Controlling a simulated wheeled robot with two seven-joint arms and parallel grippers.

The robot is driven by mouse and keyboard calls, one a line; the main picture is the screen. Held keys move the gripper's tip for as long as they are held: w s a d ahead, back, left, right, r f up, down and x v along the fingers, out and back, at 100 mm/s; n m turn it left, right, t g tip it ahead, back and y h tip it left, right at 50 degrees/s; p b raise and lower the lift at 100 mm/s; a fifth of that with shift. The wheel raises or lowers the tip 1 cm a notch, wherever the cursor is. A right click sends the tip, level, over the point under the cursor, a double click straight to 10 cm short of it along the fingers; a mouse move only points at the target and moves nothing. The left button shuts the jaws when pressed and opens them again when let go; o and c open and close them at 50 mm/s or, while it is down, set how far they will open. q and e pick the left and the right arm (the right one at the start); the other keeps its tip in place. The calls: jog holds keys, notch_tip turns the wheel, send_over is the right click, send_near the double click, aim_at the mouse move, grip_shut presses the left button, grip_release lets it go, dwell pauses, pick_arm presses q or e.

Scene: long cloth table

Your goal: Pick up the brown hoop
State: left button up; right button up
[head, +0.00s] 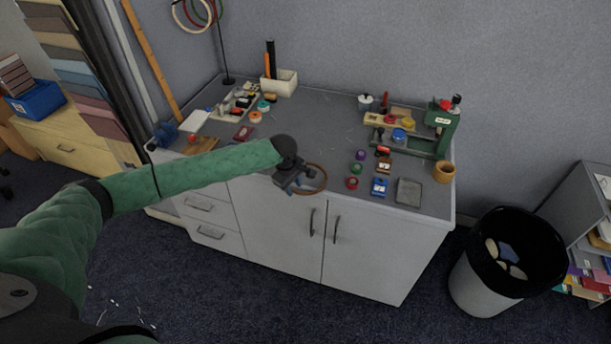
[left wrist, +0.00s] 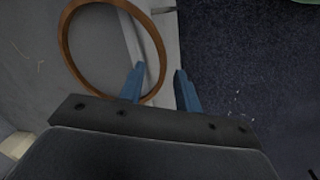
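The brown hoop (head: 325,178) lies at the front edge of the grey-topped cabinet, part of it hidden by my left gripper (head: 298,186). In the left wrist view the hoop (left wrist: 63,40) fills the upper left as a thin ring. My left gripper (left wrist: 160,70) has its two blue fingers apart. The hoop's right rim passes between them in the picture, with one finger overlapping the inside of the ring. I see no contact, and cannot tell the exact height of the fingers over the rim. My right gripper is in neither view.
Small coloured jars and a blue block (head: 380,187) stand right of the hoop. A grey tray (head: 409,192) and a brown cup (head: 444,172) are further right, below a green press (head: 442,130). The worktop (head: 300,120) behind the gripper is mostly clear. A black-lined bin (head: 480,285) stands on the floor.

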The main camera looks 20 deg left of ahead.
pick_arm(q)
jog(key=shift+f, duration=0.3)
jog(key=shift+f+p, duration=0.2)
jog(key=shift+p, duration=0.25)
dwell(0.8)
grip_shut()
